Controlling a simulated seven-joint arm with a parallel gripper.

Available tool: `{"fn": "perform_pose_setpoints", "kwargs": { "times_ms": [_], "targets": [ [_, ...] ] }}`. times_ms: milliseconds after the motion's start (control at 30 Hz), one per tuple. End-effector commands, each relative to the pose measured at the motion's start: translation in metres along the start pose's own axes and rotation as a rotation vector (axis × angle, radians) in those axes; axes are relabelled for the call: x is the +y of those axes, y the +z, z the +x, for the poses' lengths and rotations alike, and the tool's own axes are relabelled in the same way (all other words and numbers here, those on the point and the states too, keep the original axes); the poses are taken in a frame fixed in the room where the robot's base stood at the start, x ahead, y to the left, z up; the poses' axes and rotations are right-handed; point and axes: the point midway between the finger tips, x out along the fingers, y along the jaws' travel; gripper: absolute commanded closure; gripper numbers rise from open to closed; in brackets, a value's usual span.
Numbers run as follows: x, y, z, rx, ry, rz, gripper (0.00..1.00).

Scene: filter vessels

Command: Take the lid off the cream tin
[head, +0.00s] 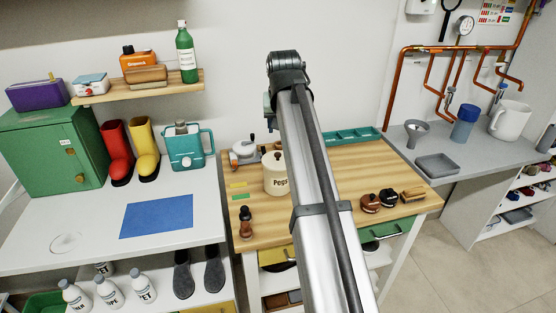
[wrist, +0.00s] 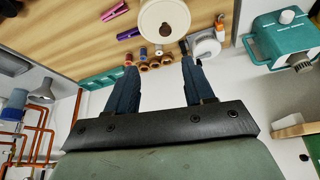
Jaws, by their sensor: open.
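The cream tin (head: 275,182), with dark lettering on its front, stands upright on the wooden worktop, just left of my arm. Its lid is on, with a small dark knob on top. In the wrist view the round cream lid (wrist: 152,15) and its knob show near the top edge, cut off by the frame. My gripper (wrist: 160,64) is open and empty, its two dark fingers spread below the lid in that picture. The fingertips look apart from the lid. In the head view my gripper cannot be made out.
A grey-white device with a crank (head: 243,152) stands close behind the tin on its left. A dark-topped stamp-like item (head: 246,222) stands in front of it. Brushes (head: 390,199) lie right of my arm. A teal tray (head: 352,135) is at the back.

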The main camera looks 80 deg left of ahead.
Motion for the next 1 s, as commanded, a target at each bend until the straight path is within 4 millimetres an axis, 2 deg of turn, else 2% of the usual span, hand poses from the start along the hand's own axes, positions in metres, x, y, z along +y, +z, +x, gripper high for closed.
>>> {"fn": "perform_pose_setpoints", "kwargs": {
  "times_ms": [100, 233, 700, 1000],
  "targets": [
    [-0.013, 0.001, -0.004, -0.005, -0.014, -0.017, 0.47],
    [-0.014, 0.001, 0.003, -0.007, -0.015, -0.019, 0.47],
    [-0.014, 0.002, 0.074, -0.007, -0.014, -0.018, 0.47],
    [-0.013, 0.003, 0.091, -0.006, -0.014, -0.017, 0.47]
  ]
}}
